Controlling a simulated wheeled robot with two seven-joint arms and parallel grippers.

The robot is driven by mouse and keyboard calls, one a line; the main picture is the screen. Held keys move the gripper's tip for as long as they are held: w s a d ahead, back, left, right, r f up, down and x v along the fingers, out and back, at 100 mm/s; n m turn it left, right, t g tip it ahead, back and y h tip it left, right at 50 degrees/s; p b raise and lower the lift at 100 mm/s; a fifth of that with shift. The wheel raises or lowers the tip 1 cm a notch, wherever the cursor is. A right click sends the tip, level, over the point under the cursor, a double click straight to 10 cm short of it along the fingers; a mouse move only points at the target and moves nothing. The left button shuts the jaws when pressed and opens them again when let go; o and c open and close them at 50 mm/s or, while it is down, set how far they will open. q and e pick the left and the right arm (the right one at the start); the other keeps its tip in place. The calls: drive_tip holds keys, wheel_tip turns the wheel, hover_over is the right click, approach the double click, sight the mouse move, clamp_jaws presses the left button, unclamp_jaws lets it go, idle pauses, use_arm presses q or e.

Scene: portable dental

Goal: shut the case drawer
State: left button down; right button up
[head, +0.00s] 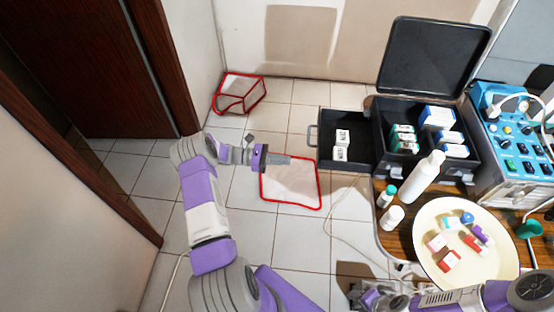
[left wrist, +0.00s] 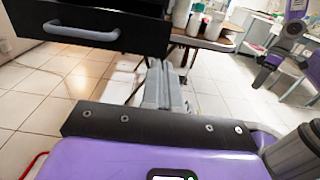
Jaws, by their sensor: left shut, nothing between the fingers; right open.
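The black case (head: 425,120) stands on the table with its lid up. Its drawer (head: 350,125) sticks out to the left, clearly open, with two small white boxes (head: 342,143) inside. The drawer's grey handle (head: 312,136) is on its left end. In the left wrist view the drawer front and handle (left wrist: 82,32) show at upper left. My left gripper (head: 305,160) is shut and empty, just left of and near the drawer's front corner; its fingers also show in the left wrist view (left wrist: 162,80). Contact is not clear. My right gripper (head: 362,294) is open at the bottom.
White bottles (head: 422,178) and a cream tray (head: 430,265) with small items stand on the wooden table in front of the case. A blue device (head: 510,130) is right of it. The floor left of the drawer is clear except for red-edged items (head: 290,182).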

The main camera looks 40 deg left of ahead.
use_arm(q)
drive_tip(key=b+x, duration=0.1)
drive_tip(key=x, duration=0.8)
use_arm(e)
drive_tip(key=shift+f, duration=0.6)
